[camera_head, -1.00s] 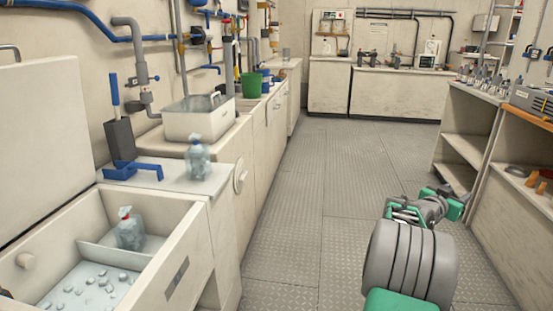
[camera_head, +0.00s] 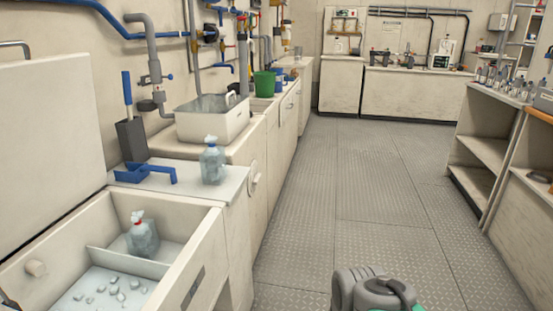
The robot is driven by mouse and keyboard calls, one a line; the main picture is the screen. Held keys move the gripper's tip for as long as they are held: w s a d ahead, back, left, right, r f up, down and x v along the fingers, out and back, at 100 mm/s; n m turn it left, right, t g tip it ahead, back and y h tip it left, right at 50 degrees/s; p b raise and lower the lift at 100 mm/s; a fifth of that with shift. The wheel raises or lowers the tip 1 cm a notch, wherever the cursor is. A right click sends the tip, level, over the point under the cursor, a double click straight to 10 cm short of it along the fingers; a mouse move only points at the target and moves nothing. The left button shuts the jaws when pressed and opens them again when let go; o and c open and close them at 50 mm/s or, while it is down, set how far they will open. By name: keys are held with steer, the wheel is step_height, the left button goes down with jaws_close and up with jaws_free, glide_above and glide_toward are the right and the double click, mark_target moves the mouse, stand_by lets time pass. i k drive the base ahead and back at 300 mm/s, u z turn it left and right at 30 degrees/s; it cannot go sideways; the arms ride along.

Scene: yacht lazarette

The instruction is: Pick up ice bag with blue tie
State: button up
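One clear ice bag (camera_head: 213,164) stands upright on the white counter top beside the open chest. A second ice bag (camera_head: 142,238) with a red tie stands inside the open ice chest (camera_head: 212,240), in the rear compartment behind a low divider. Part of my arm shows at the bottom edge, right of centre. My gripper's fingers are not in view, and both bags stand clear of my arm.
A blue scoop-like tool (camera_head: 146,173) lies on the counter left of the bag. A white basin (camera_head: 212,118) and a green bucket (camera_head: 264,84) stand behind. Loose ice (camera_head: 113,290) lies in the chest's front compartment. The metal floor (camera_head: 350,200) is clear; shelves (camera_head: 484,150) stand at right.

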mark_target(213, 161)
steer(key=z, duration=0.75)
steer(key=i, duration=2.2)
steer(key=u, duration=4.3)
